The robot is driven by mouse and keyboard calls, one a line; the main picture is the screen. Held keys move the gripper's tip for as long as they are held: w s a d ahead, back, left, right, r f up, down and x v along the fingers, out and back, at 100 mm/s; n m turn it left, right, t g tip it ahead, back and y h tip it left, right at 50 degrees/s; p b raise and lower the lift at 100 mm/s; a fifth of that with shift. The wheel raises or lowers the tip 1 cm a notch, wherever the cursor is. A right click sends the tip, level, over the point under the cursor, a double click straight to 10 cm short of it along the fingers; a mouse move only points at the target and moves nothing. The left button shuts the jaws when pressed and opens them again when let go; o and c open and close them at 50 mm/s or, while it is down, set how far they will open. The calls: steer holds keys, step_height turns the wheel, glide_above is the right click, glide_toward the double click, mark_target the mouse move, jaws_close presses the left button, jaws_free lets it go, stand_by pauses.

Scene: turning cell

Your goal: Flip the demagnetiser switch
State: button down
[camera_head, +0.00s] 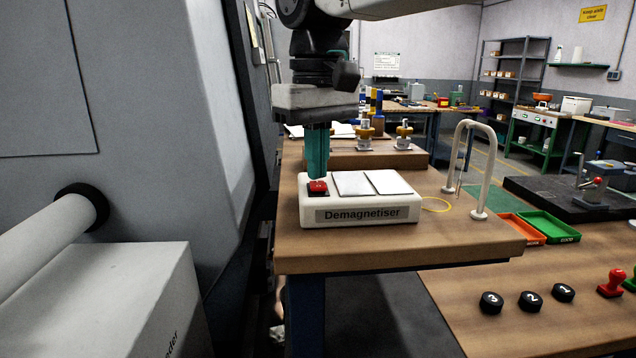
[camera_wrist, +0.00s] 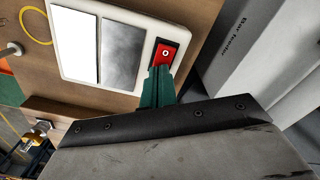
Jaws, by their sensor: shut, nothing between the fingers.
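The demagnetiser (camera_head: 360,213) is a white box with a dark label on its front, standing on the wooden bench. Two flat plates lie on its top. Its red rocker switch (camera_head: 318,187) sits in a black frame at the left end of the top. In the wrist view the red switch (camera_wrist: 166,53) shows a white circle mark on its far part. My gripper (camera_head: 317,176) points down with its teal fingers shut and empty, right at the switch. In the wrist view the fingertips (camera_wrist: 160,70) cover the switch's near part. I cannot tell whether they touch it.
A large grey machine (camera_head: 130,80) stands close on the left. A white curved rail (camera_head: 472,165) and a yellow ring (camera_head: 435,205) are right of the demagnetiser. Orange (camera_head: 522,228) and green (camera_head: 548,226) trays lie farther right. Numbered black pucks (camera_head: 530,301) sit on the lower bench.

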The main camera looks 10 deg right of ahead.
mark_target(317, 182)
steer(key=shift+r, duration=3.2)
